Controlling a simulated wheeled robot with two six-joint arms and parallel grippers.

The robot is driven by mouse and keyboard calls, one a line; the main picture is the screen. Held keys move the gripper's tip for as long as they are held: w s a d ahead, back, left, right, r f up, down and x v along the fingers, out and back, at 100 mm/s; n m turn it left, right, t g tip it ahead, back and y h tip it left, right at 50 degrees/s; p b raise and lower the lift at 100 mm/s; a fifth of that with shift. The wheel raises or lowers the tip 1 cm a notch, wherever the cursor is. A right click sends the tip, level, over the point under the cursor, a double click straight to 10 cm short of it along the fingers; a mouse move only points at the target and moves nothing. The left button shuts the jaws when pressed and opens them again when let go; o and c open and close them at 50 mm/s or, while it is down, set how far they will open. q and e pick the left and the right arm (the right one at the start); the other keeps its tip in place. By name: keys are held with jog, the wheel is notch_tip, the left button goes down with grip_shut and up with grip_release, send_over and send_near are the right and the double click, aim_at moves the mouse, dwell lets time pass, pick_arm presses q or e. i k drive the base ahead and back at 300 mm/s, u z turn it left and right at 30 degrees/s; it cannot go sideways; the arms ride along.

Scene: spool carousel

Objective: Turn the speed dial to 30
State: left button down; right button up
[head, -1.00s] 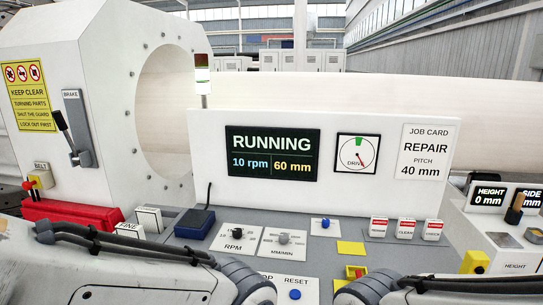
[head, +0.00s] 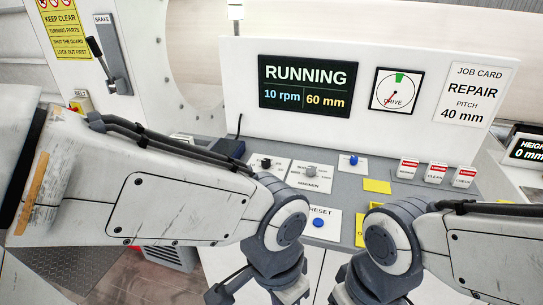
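The speed dial, a black RPM knob (head: 266,163) on a white plate, is on the grey console in the middle of the head view; my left arm hides its lower plate and label. The display (head: 304,85) reads RUNNING, 10 rpm and 60 mm. A grey MM/MIN knob (head: 311,170) sits right of the speed dial. My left arm crosses in front of the console, and my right arm comes in from the right. Both wrists hang below the dials at the bottom edge. Neither gripper's fingertips show.
A blue knob (head: 354,160) and several red-topped tags (head: 436,172) are to the right on the console. A blue RESET button (head: 318,223) is between my arms. The DRIVE gauge (head: 396,92) and job card (head: 474,92) are on the white panel. A brake lever (head: 96,48) is at upper left.

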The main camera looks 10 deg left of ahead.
aim_at(266, 163)
jog(key=z, duration=0.05)
jog(key=k, duration=0.4)
jog(key=u, duration=1.25)
jog(key=i, duration=1.4)
jog(key=z, duration=0.95)
jog(key=i, duration=0.35)
jog(key=z, duration=0.3)
